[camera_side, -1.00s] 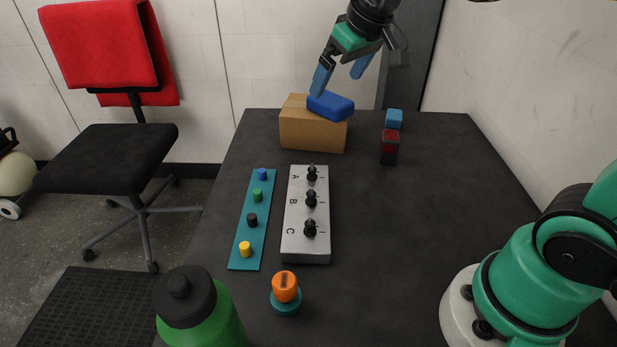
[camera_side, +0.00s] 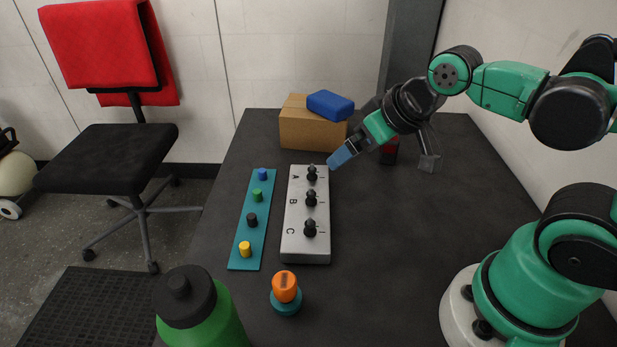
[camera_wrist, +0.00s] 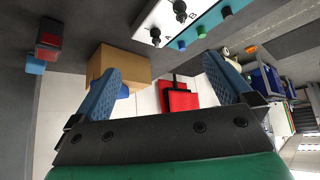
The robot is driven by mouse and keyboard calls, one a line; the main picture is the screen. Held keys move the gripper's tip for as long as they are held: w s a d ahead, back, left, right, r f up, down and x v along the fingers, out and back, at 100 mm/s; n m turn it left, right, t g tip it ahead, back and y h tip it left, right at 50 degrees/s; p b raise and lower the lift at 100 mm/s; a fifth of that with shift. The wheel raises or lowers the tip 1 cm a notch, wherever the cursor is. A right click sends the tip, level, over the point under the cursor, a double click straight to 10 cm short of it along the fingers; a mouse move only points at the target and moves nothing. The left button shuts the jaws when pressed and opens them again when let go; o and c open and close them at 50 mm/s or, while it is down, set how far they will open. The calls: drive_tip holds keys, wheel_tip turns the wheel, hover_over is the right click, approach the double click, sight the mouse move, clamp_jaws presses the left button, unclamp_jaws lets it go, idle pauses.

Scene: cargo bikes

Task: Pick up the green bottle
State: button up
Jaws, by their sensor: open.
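The green bottle (camera_side: 215,328) with a black cap stands upright at the near left of the table in the side view, its lower part cut off by the picture's bottom edge. It does not show in the wrist view. My gripper (camera_side: 342,156) is near the far end of the grey panel, far from the bottle. Only one blue fingertip shows clearly there. In the wrist view my gripper (camera_wrist: 168,75) has its two blue fingers wide apart, with nothing held between them.
A grey panel (camera_side: 293,243) with black knobs and a teal strip (camera_side: 243,264) with coloured pegs lie mid-table. An orange-topped knob (camera_side: 286,287) stands right of the bottle. A cardboard box (camera_side: 300,132) bears a blue block (camera_side: 330,104). A dark red box (camera_side: 389,151) is behind my gripper.

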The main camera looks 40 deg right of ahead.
idle(0.4)
drive_tip(key=m+g+y, duration=0.7)
drive_tip(key=m+y, duration=0.7)
drive_tip(key=m, duration=0.3)
approach(161, 318)
drive_tip(key=a+f, duration=0.1)
drive_tip(key=w+a+f, duration=0.1)
drive_tip(key=a, duration=0.1)
drive_tip(key=shift+w+f, duration=0.1)
drive_tip(key=shift+f, duration=0.15)
drive_tip(key=shift+s+a+r+m, duration=0.1)
drive_tip(key=shift+s+a+m, duration=0.15)
drive_tip(key=shift+a+m, duration=0.3)
drive_tip(key=shift+x, duration=2.55)
